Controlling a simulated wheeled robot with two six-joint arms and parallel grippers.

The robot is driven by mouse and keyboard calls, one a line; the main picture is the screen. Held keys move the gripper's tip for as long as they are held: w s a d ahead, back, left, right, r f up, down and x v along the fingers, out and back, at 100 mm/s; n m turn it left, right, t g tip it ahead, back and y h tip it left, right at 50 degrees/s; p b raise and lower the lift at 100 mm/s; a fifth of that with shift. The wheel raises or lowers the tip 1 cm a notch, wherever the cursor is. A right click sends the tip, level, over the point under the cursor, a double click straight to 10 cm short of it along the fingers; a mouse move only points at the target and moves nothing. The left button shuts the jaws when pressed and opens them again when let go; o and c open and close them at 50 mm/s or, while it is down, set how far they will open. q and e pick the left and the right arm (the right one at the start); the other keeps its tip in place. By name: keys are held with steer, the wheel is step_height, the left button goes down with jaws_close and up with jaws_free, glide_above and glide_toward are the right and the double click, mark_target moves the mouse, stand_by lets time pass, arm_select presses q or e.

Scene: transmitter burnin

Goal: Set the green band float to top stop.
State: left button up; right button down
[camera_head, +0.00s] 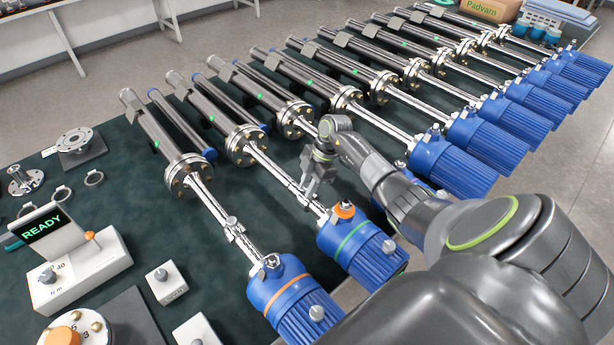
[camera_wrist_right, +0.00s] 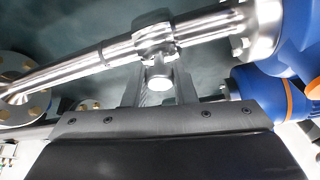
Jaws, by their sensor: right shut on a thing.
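The green band transmitter has a blue ribbed head (camera_head: 375,262) with a green band and an orange cap. A bright metal tube (camera_head: 268,162) runs from it up and left to a bolted flange (camera_head: 246,146). My right gripper (camera_head: 310,192) is at the lower part of this tube, nearer the blue head than the flange. In the right wrist view, the float, a metal collar with a stub (camera_wrist_right: 154,42), sits around the tube. My right gripper (camera_wrist_right: 158,78) is shut on the stub, one finger on each side. My left gripper is not in view.
The orange band transmitter (camera_head: 290,298) lies close on the left; its head also shows in the wrist view (camera_wrist_right: 262,95). Several similar transmitters lie in a row to the right. A READY display box (camera_head: 75,268) and loose flanges stand on the left of the dark mat.

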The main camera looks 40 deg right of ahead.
steer(key=shift+s+f, duration=0.2)
steer(key=shift+s, duration=0.05)
steer(key=c, duration=1.5)
jaws_free()
steer(key=shift+o, duration=1.6)
steer(key=shift+r, duration=0.2)
steer(key=shift+d+r, duration=0.2)
steer(key=shift+r, duration=0.05)
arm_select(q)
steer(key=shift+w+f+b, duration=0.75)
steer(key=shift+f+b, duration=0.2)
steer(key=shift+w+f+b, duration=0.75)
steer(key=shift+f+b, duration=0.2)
arm_select(e)
steer(key=v, duration=1.6)
steer(key=shift+r, duration=0.4)
steer(key=shift+s+f, duration=0.1)
